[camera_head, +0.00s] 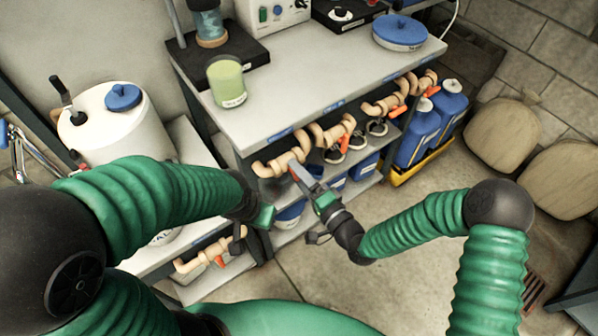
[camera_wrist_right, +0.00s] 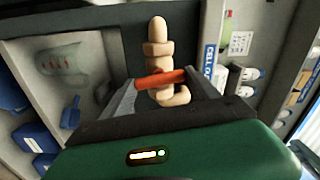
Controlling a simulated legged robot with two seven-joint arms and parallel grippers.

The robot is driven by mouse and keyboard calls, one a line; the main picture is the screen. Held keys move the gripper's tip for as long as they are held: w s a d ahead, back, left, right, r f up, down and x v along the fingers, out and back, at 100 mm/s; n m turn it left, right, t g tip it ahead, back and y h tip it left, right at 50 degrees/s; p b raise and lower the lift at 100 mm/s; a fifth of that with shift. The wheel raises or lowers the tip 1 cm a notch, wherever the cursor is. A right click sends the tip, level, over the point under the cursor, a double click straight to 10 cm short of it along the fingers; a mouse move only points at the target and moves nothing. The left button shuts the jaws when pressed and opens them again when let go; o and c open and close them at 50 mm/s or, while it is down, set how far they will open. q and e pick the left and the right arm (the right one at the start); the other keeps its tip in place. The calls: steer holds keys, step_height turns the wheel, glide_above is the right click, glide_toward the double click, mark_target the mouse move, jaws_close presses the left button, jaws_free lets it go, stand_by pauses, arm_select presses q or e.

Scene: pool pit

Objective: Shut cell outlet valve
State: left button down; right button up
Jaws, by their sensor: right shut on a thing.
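The cell outlet valve is a beige pipe fitting (camera_head: 278,164) with a red-orange lever, under the front left edge of the bench. In the right wrist view, the fitting (camera_wrist_right: 158,48) runs up the picture, and the lever (camera_wrist_right: 160,78) lies across it, slightly tilted. My right gripper (camera_head: 300,177) is shut on this lever; in the wrist view its two fingers (camera_wrist_right: 162,88) are at the lever's ends. A label starting "CELL O" (camera_wrist_right: 210,60) is beside the fitting. My left gripper (camera_head: 265,215) is low and left of the valve; its fingers are not clear.
Other beige valves with orange levers (camera_head: 345,140) line the bench edge to the right. Another valve (camera_head: 215,255) is on the lower left stand. The bench top (camera_head: 290,88) holds a green cup (camera_head: 227,82). Blue jugs (camera_head: 420,132) stand at right. Open floor lies in front.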

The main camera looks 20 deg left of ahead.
steer(key=shift+w+d+f+m, duration=0.1)
steer(key=shift+f+m, duration=0.05)
steer(key=shift+m, duration=0.85)
steer(key=o, duration=1.1)
steer(key=shift+o, duration=1.3)
steer(key=shift+p, duration=0.3)
steer(key=shift+d, duration=0.1)
steer(key=p+v, duration=0.1)
steer(key=v, duration=1.5)
steer(key=shift+s+d, duration=0.3)
